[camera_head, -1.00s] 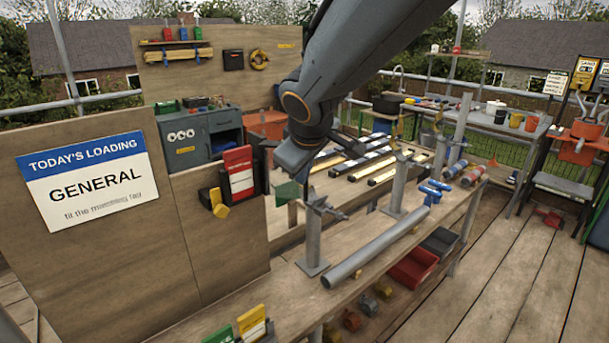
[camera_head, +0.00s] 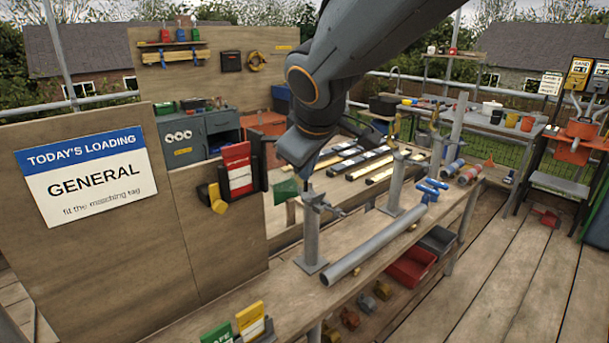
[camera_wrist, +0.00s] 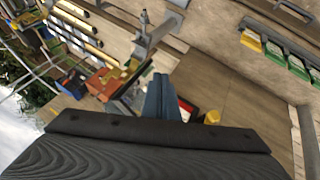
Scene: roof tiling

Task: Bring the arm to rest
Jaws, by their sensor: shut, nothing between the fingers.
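My arm (camera_head: 352,65) reaches in from the top of the head view, bent at the elbow-like joint over the bench. Its lower end hangs above the bench, near a grey upright post (camera_head: 311,235). In the wrist view, my gripper (camera_wrist: 162,82) shows as two blue-grey fingers close together, shut and empty. In the head view, the fingers are hard to make out against the wrist. A green piece (camera_head: 286,191) sits beside the post below my wrist, apparently apart from it.
A long grey pipe (camera_head: 375,246) lies on the bench. A red tag (camera_head: 238,170) sits in a holder on the plywood panel, beside the GENERAL sign (camera_head: 88,180). Green and yellow tags (camera_head: 250,320) stand at the front. Planked floor (camera_head: 480,285) is open to the right.

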